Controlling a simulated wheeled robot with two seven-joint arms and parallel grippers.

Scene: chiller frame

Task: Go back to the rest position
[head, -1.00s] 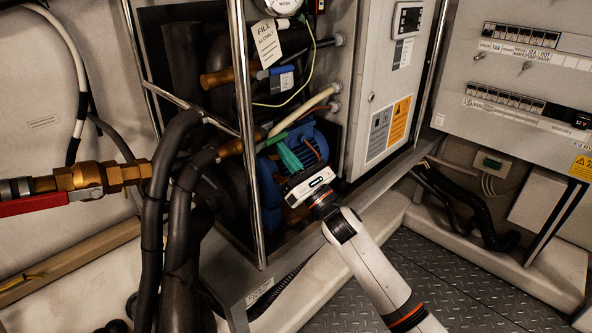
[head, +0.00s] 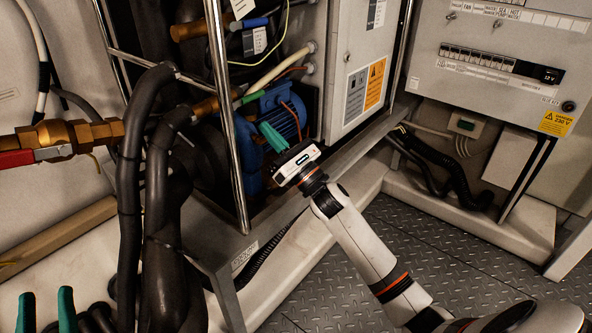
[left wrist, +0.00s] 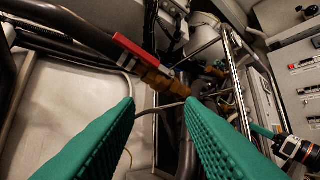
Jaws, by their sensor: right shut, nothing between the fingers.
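My right gripper (head: 272,137) has green fingers, which are shut with nothing between them. It is at the front opening of the chiller frame, in front of the blue pump motor (head: 283,112), and its white body hides part of what is behind. I cannot tell whether it touches the motor. My left gripper (head: 46,312) shows only its two green fingertips at the bottom left of the head view, spread apart. In the left wrist view its fingers (left wrist: 160,105) are wide open with nothing between them.
A brass valve with a red handle (head: 30,157) lies to the left; it also shows in the left wrist view (left wrist: 128,48). Black hoses (head: 128,200) hang before the steel frame post (head: 222,130). A switch panel (head: 490,65) is at right. The chequered floor (head: 400,235) looks clear.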

